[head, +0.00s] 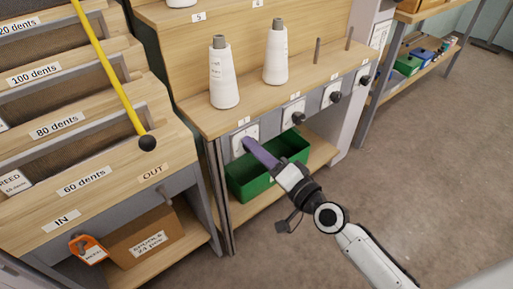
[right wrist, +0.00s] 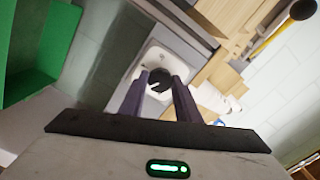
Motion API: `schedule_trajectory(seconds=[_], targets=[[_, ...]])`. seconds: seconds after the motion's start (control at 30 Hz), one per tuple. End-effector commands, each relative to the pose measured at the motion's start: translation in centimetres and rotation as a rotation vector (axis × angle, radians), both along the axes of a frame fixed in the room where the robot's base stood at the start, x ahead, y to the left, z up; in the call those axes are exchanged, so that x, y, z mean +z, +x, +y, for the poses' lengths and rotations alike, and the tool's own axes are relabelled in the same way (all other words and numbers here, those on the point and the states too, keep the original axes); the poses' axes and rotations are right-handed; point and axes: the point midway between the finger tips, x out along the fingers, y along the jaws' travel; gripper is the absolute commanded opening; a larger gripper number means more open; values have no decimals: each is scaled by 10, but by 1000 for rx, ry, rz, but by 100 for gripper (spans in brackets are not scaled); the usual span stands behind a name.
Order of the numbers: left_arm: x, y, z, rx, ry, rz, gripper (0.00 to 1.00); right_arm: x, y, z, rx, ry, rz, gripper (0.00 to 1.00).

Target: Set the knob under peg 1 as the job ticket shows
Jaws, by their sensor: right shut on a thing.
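The leftmost knob plate (head: 240,133) on the front rail of the peg shelf is white, below the left white yarn cone (head: 224,80). My right gripper (head: 247,145) reaches up to it from the lower right and covers the knob in the head view. In the right wrist view the dark round knob (right wrist: 158,80) with a small white mark sits on its white plate (right wrist: 165,62). The purple fingers of my right gripper (right wrist: 158,92) are shut on the knob, one on either side. The knob's exact setting is hard to read. My left gripper is out of view.
More dark knobs (head: 336,96) line the rail to the right. A second cone (head: 276,55) and two bare pegs (head: 317,50) stand on the shelf. A green bin (head: 268,170) sits below. A yellow rod (head: 110,70) with a black ball end hangs over the reed rack at left.

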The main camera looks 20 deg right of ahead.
Motion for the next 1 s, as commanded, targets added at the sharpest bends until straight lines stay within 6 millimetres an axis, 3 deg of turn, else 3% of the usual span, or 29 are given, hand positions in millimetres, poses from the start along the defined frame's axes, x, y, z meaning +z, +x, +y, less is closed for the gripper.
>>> schedule_trajectory(seconds=[1.0], targets=[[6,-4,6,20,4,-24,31,0,0,0,-2,910,331,7]])
